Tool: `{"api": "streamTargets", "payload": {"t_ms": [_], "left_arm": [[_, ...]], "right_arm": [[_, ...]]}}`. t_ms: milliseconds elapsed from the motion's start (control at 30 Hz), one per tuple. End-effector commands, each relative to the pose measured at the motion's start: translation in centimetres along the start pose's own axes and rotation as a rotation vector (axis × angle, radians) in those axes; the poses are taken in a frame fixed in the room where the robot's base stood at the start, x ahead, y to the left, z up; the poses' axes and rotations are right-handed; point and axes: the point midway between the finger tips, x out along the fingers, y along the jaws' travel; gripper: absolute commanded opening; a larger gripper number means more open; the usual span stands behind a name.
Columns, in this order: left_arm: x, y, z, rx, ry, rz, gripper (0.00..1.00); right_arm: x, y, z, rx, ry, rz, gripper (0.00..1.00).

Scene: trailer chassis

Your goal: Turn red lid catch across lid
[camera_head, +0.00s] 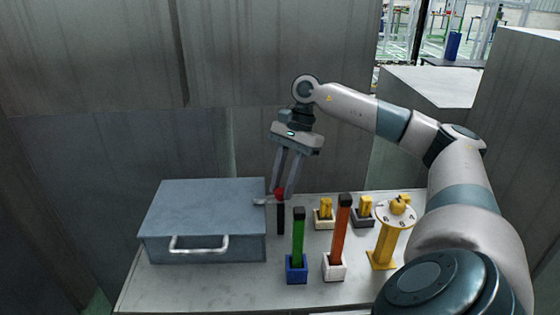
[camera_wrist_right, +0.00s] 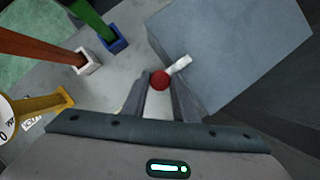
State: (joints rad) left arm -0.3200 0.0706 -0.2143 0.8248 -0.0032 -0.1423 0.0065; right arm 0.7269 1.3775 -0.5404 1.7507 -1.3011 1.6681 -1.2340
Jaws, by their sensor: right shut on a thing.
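A closed grey-blue box (camera_head: 205,215) with a flat lid and a front handle sits at the left of the table. The lid catch has a red knob (camera_head: 280,191) on a dark post (camera_head: 281,220) beside the box's right side. Its short pale arm (camera_head: 262,201) points left toward the lid; its tip appears at the lid's edge. My right gripper (camera_head: 281,188) comes from above, its fingers shut on the red knob. The right wrist view shows the red knob (camera_wrist_right: 160,80) between the fingertips and the pale arm (camera_wrist_right: 181,64) pointing to the box. My left gripper is out of view.
A green lever (camera_head: 298,238) in a blue base and an orange lever (camera_head: 342,230) in a white base stand right of the catch. Two small yellow switches (camera_head: 325,207) (camera_head: 364,207) and a yellow dial stand (camera_head: 385,245) are farther right. Grey walls rise behind the table.

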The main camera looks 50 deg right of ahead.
Motion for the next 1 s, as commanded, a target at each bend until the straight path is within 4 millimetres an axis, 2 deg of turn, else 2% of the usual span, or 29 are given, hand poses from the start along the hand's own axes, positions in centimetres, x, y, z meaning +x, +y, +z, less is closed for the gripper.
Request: {"api": "streamTargets", "payload": {"t_ms": [133,167,233,667,833,1000], "left_arm": [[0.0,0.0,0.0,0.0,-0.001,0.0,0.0],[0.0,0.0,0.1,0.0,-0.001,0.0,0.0],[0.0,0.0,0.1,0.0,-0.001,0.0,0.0],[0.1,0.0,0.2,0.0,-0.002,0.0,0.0],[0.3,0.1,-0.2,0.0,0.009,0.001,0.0],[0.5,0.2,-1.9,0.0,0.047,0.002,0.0]], "right_arm": [[-0.1,-0.1,0.0,-0.002,0.0,-0.002,0.0],[-0.1,-0.1,0.0,-0.002,0.0,-0.003,0.28],[-0.1,-0.1,0.0,-0.001,0.0,-0.002,0.44],[-0.3,-0.1,0.0,0.0,0.0,-0.002,0.44],[-1.6,-0.1,0.0,0.001,0.0,-0.004,0.44],[-4.1,-0.2,0.0,0.0,-0.001,-0.006,0.44]]}}
